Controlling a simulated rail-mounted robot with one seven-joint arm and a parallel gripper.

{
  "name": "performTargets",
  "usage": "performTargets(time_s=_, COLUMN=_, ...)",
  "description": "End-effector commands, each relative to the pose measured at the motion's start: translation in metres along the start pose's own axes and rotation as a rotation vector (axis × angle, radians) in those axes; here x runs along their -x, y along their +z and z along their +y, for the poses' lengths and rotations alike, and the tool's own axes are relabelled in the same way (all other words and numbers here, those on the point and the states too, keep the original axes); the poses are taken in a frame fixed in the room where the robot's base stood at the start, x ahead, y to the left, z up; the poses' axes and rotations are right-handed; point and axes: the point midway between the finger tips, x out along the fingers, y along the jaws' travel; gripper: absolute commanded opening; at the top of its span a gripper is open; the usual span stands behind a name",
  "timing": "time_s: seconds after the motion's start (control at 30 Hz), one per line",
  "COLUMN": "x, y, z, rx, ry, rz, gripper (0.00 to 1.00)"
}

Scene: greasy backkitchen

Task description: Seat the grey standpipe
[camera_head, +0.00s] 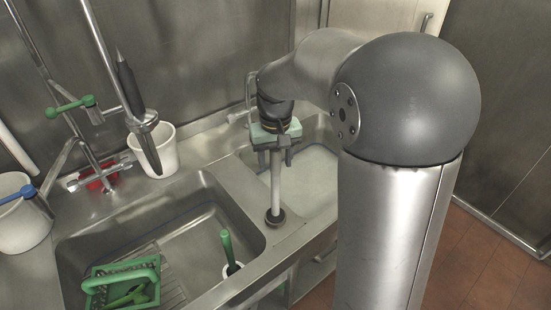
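The grey standpipe (275,187) is upright, with a dark round foot (275,218) at its lower end. The foot shows against the steel strip between the two basins, near the front; I cannot tell whether it rests there or hangs just above. My gripper (276,158) points down at the top of the pipe, with a dark finger on each side of it. The pipe's upper end is hidden by the gripper. Whether the fingers press on the pipe is too small to tell. No drain hole shows clearly in either basin.
The left basin (190,250) holds a green basket (122,283) on a ribbed rack and a green-handled brush (230,252). The right basin (312,180) looks pale inside.

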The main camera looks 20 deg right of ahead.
Motion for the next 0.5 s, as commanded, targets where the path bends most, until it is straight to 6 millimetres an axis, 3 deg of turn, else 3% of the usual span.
performTargets(time_s=0.27, x=0.004, y=0.000, z=0.000, rx=0.000, ry=0.000, rz=0.002, gripper=0.49)
performTargets(time_s=0.5, x=0.043, y=-0.001, z=0.000, rx=0.000, ry=0.000, rz=0.007, gripper=0.49)
